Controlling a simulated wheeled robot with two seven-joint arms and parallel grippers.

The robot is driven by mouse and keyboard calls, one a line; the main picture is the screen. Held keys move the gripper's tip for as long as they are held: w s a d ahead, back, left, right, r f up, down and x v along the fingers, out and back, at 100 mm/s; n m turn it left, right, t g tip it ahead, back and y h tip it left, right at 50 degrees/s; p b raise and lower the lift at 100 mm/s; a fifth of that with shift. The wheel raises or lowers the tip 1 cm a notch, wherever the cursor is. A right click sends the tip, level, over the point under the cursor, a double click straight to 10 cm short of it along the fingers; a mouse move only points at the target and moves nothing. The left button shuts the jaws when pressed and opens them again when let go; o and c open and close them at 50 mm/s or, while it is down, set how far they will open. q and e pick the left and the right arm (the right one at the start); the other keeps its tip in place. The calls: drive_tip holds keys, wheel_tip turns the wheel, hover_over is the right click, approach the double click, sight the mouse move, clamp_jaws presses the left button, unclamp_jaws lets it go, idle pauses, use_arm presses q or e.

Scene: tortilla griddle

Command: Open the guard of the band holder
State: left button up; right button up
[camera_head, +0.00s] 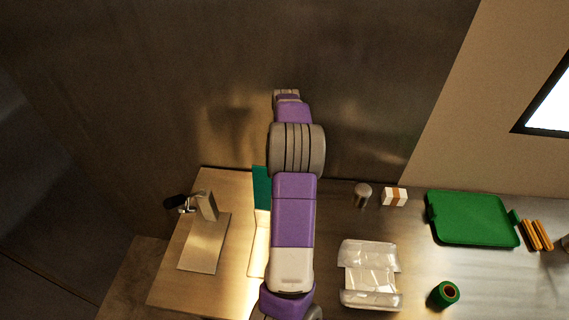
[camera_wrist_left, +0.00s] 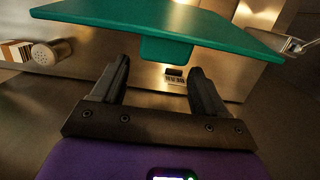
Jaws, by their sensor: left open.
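A flat teal panel, which looks like the guard, spans the top of the left wrist view (camera_wrist_left: 240,32), with a short tab (camera_wrist_left: 166,50) on its lower edge. In the head view a strip of the teal panel (camera_head: 261,187) shows left of my arm, above a bright pale strip (camera_head: 259,245). My arm hides the rest of the holder. My left gripper (camera_wrist_left: 160,70) is open, and the tab appears between its fingertips. I cannot tell whether they touch. In the head view the fingers are hidden. My right gripper is not in view.
A metal stand (camera_head: 205,245) with a black-handled part is at the left. A shaker (camera_head: 363,194), a small box (camera_head: 395,197), a clear wrapped pack (camera_head: 370,278), a green roll (camera_head: 444,294) and a green tray (camera_head: 470,218) lie right of my arm. A metal wall stands behind.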

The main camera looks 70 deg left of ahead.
use_arm(q)
wheel_tip(320, 180, up, 8)
drive_tip(key=shift+s+d+r, duration=0.15)
drive_tip(key=shift+d+r, duration=0.05)
drive_tip(key=shift+d, duration=0.25)
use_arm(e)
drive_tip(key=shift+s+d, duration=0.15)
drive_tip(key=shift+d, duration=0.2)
use_arm(q)
drive_tip(key=shift+a, duration=0.1)
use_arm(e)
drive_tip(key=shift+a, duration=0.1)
